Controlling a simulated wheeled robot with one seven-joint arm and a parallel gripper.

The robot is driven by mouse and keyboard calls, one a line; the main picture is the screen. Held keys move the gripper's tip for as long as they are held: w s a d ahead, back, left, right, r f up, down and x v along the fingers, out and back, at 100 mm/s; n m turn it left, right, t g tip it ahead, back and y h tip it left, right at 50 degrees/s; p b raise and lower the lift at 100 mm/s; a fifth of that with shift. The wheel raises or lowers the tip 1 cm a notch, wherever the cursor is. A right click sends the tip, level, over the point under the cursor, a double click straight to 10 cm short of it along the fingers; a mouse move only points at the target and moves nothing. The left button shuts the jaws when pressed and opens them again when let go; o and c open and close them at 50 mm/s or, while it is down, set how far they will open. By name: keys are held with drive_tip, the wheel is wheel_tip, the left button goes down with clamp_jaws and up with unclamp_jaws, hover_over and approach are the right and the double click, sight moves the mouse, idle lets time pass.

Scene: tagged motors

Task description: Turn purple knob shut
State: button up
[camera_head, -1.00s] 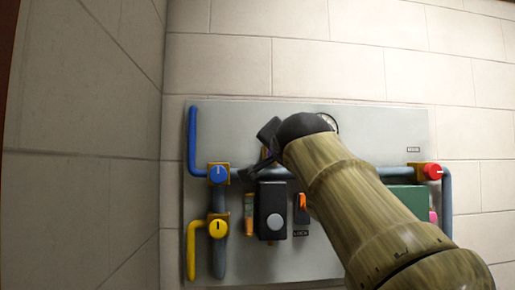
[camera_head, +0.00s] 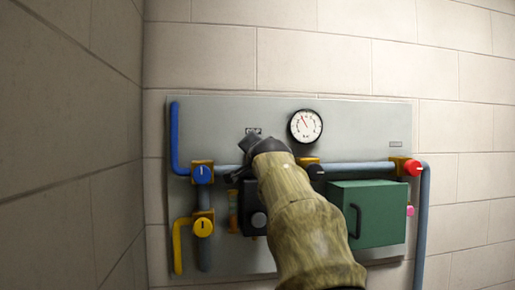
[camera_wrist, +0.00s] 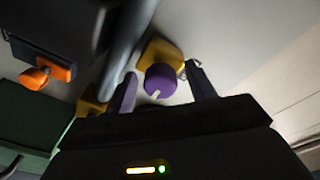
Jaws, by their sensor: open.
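The purple knob (camera_wrist: 160,80) shows in the wrist view, in front of a yellow valve body (camera_wrist: 160,52) on a grey pipe. It has a white pointer mark near its lower edge. My gripper (camera_wrist: 160,72) is open, with one finger on each side of the knob. In the head view my gripper (camera_head: 246,158) is at the upper pipe, and my arm and gripper hide the purple knob.
The grey panel (camera_head: 220,120) also bears a blue knob (camera_head: 202,174), a yellow knob (camera_head: 203,227), a red knob (camera_head: 413,167), a black knob (camera_head: 315,172), a gauge (camera_head: 305,126) and a green box (camera_head: 375,213). An orange switch (camera_wrist: 34,78) is at left in the wrist view.

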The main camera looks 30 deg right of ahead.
drive_tip(key=c, duration=1)
drive_tip(key=shift+o, duration=0.2)
